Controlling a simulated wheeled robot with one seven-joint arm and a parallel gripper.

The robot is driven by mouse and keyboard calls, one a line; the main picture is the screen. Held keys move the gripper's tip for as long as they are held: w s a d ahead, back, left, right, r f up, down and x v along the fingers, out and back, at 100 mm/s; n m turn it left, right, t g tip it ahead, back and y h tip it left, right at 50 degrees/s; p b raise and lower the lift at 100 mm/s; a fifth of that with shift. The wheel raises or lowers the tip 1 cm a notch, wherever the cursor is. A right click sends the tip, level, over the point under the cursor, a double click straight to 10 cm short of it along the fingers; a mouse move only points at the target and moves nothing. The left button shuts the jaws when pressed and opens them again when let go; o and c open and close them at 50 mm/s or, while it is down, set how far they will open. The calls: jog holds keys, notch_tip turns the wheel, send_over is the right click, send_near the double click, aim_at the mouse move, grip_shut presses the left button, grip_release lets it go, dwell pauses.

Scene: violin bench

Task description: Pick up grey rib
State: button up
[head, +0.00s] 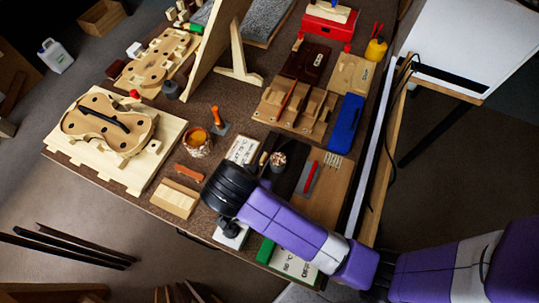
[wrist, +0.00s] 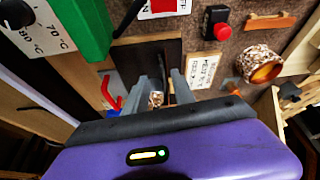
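My gripper (wrist: 162,83) shows in the wrist view as two grey fingers standing apart, over a dark board (wrist: 142,58). A small pale thing (wrist: 157,98) shows between the fingers; I cannot tell that it is touched. In the head view the black end of my arm hangs over the front of the bench, and its fingertips are hidden. I cannot pick out the grey rib with certainty. A grey strip beside a red bar (head: 312,177) lies on a wooden board at the right; I cannot tell whether it is the rib.
A cup of amber stuff (head: 198,142) stands left of my arm; it also shows in the wrist view (wrist: 260,66). A violin body (head: 105,125) lies at the left. A blue box (head: 347,123) and a green-sided unit (wrist: 75,25) are near. Bare bench shows between things.

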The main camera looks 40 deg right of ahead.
jog(key=p+x, duration=0.1)
jog(key=x, duration=0.6)
jog(key=shift+w+f, duration=0.2)
jog(key=shift+c, duration=0.2)
grip_shut()
